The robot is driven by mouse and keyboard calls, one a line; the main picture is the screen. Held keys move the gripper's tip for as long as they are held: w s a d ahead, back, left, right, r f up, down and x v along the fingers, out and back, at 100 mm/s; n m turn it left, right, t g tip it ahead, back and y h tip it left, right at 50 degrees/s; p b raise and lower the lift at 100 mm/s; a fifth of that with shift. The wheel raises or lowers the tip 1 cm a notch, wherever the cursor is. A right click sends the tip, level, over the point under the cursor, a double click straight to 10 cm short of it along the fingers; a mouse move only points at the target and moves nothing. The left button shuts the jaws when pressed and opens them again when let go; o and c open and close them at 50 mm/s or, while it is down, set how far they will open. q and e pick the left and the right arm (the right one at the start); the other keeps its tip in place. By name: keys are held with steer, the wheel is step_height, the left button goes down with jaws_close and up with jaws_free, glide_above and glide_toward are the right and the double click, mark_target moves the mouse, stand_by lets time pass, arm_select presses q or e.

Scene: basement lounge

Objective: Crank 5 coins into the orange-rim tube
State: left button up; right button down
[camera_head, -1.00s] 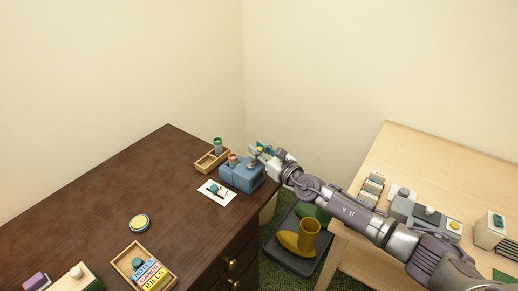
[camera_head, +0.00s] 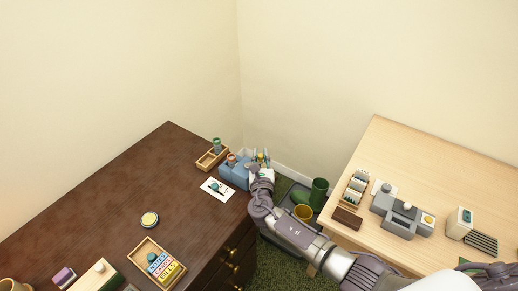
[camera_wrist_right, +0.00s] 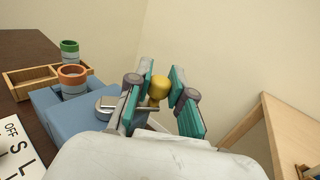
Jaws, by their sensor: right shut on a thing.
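A blue coin machine (camera_head: 233,178) stands near the far right edge of the dark desk. The orange-rim tube (camera_head: 231,158) stands upright at the machine; the wrist view shows its orange rim (camera_wrist_right: 72,71) clearly. A metal crank part (camera_wrist_right: 108,103) is on the machine's side. My right gripper (camera_wrist_right: 160,92) is shut on the yellow crank knob (camera_wrist_right: 158,87), which sits between its teal pads. In the head view my right gripper (camera_head: 261,160) is just right of the machine. No loose coins can be made out. My left gripper is not in view.
A green-rim tube (camera_head: 216,145) stands at the wooden tray (camera_head: 203,165) behind the machine. A white card (camera_head: 214,194) lies in front. A round yellow-topped tin (camera_head: 150,219) and a labelled wooden box (camera_head: 138,258) are nearer. A pale table (camera_head: 390,150) stands right.

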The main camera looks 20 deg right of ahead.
mark_target(259, 163)
steer(key=m+h, duration=0.1)
steer(key=m+g+h, duration=0.1)
steer(key=shift+s+a+f+h+b, duration=0.1)
steer(key=shift+s+a+h+b, duration=0.05)
steer(key=shift+s+h+b, duration=0.2)
steer(key=m+h, duration=0.1)
steer(key=g+h+b, duration=0.1)
steer(key=shift+s+a+m+g+h, duration=0.1)
steer(key=shift+s+m+g+h, duration=0.2)
steer(key=shift+m+h, duration=0.1)
steer(key=m+g+h+b, duration=0.2)
steer(key=s+m+g+h+b, duration=0.1)
steer(key=shift+a+f, duration=0.1)
steer(key=shift+a, duration=0.15)
steer(key=shift+s+a+r+m+g+h+b, duration=0.1)
steer(key=shift+s+r+m+g+h+b, duration=0.1)
steer(key=shift+m+g+h+b, duration=0.5)
steer(key=shift+s+a+r+m+g+h+b, duration=0.15)
steer(key=shift+m+g+h+b, duration=0.35)
steer(key=shift+g, duration=0.4)
steer(key=c, duration=1)
jaws_free()
steer(key=shift+f, duration=0.1)
